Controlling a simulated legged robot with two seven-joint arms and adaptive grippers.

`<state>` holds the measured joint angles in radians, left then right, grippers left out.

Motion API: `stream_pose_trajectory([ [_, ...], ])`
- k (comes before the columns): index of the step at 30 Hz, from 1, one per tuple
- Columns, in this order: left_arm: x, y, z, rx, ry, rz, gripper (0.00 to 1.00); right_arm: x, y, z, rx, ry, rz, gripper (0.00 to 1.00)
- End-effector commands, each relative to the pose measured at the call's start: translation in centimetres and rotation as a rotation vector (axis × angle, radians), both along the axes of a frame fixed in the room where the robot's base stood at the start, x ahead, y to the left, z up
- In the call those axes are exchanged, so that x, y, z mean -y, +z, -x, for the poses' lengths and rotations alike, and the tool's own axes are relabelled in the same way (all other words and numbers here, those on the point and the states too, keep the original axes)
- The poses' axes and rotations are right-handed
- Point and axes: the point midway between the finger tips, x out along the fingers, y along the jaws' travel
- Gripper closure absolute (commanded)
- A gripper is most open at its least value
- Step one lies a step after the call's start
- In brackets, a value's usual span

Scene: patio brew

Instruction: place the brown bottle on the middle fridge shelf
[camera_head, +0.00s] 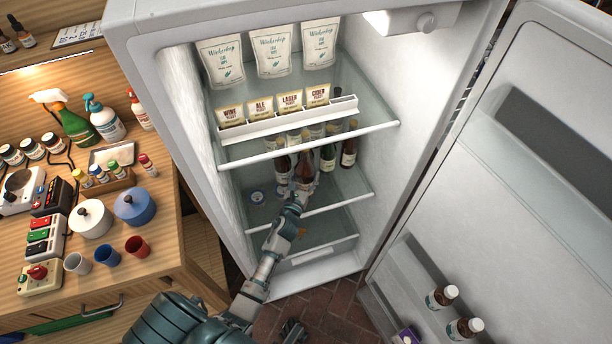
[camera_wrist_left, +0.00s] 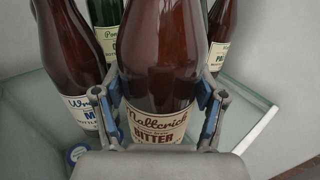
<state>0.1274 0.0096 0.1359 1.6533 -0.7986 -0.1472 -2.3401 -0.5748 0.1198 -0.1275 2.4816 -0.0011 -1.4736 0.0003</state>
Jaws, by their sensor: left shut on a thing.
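The brown bottle (camera_head: 305,164) has a cream label reading "BITTER" in the left wrist view (camera_wrist_left: 160,60). My left gripper (camera_head: 298,192) is inside the fridge, its two fingers shut around the lower part of this bottle. The bottle looks upright, at the middle shelf (camera_head: 318,205), below the rack of packets. Its base is hidden, so I cannot tell whether it touches the glass. A dark part at the bottom edge of the head view may be my right gripper (camera_head: 292,332); its jaws are unclear.
Beside the held bottle stand another brown bottle (camera_head: 282,166), a green bottle (camera_head: 328,156) and a brown bottle at right (camera_head: 349,152). A small blue-lidded jar (camera_head: 257,197) sits at left. The packet rack (camera_head: 290,122) is above. The fridge door (camera_head: 520,200) is open.

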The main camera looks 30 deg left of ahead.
Motion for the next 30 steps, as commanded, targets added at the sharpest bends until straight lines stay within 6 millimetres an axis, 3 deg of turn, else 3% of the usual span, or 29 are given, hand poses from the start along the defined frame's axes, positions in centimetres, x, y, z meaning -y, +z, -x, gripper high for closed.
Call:
stream_pose_trajectory([
  [8,0.0,0.3,-0.1,0.005,0.000,-0.002,0.99,-0.1,0.0,-0.2,0.008,0.000,-0.002,0.60],
  [9,0.0,0.0,0.0,-0.001,0.001,-0.001,0.22,-0.1,0.0,-0.3,0.009,0.000,-0.002,0.60],
  [11,0.0,0.0,0.0,-0.001,0.001,-0.001,0.07,-0.1,0.0,-0.4,0.009,0.000,-0.002,0.60],
  [23,0.0,0.0,0.1,-0.002,0.001,0.000,0.04,0.0,0.1,-0.3,0.005,0.000,-0.001,0.60],
  [30,1.0,0.0,4.2,-0.004,0.001,0.000,0.04,0.5,0.1,1.7,-0.080,-0.005,0.016,0.60],
])
